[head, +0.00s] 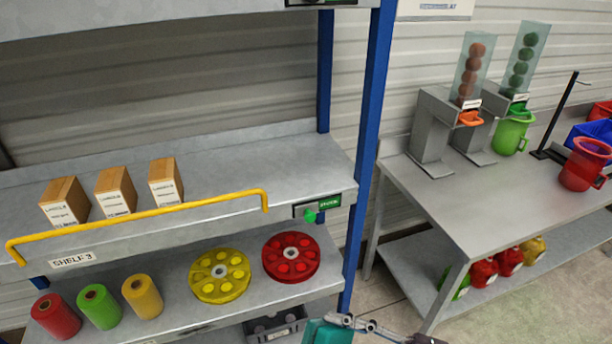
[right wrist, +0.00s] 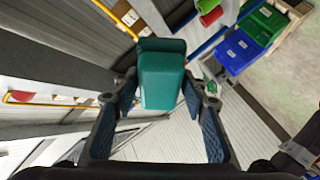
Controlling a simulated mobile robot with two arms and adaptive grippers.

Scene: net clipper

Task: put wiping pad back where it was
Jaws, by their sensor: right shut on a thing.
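The teal wiping pad (right wrist: 162,78) is held between the fingers of my right gripper (right wrist: 160,95) in the right wrist view. In the head view the pad (head: 327,333) shows at the bottom edge, in front of the shelf rack's right post, with part of my right gripper (head: 358,325) beside it. The pad's lower part is cut off there. My left gripper is not in view.
A shelf (head: 230,226) with a yellow rail (head: 150,213) bears several boxes. The shelf below holds three rolls, a yellow reel (head: 220,277) and a red reel (head: 291,258). A dark tray (head: 275,326) sits lower. A workbench (head: 500,195) with dispensers stands right.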

